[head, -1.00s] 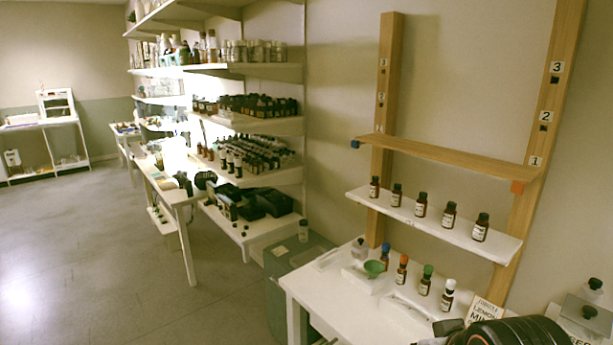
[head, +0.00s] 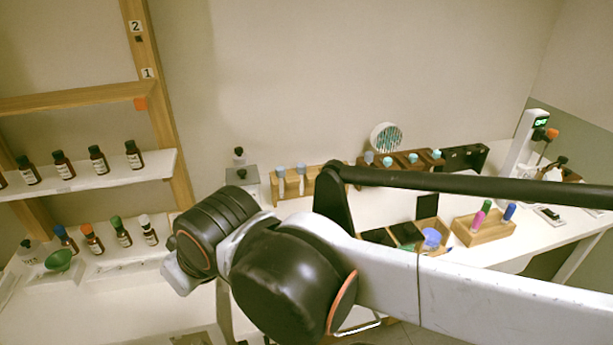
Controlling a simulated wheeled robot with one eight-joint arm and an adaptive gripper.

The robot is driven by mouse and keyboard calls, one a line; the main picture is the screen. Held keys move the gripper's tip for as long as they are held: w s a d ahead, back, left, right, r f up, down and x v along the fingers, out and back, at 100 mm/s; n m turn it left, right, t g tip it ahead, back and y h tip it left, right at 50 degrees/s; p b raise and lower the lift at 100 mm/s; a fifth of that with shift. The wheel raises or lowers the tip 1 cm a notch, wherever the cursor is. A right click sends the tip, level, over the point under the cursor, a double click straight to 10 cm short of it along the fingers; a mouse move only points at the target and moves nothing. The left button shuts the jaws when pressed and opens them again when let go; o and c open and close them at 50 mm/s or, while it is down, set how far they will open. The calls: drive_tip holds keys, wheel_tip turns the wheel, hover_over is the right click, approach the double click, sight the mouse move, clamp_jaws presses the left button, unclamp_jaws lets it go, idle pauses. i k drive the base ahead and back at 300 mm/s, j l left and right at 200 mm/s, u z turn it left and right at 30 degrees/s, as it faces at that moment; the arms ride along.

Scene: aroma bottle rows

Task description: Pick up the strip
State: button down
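I cannot make out a strip for certain in the head view. A pale, low tray (head: 112,268) with thin marks on it lies on the white table at left, in front of a row of small bottles. It is too small to tell whether a strip is in it. My arm crosses the lower middle and right of the view and hides part of the table. My gripper's fingers do not show.
Several brown bottles, including one with a green cap (head: 121,232), stand near a green bowl (head: 59,260). A white shelf (head: 100,182) holds more bottles. Wooden racks (head: 312,186) and a pen block (head: 485,228) stand at the middle and right.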

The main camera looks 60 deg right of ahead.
sight(301, 167)
drive_tip(key=z, duration=1.35)
drive_tip(key=i+l+u, duration=0.35)
drive_tip(key=k+l, duration=0.15)
drive_tip(key=i+j, duration=0.1)
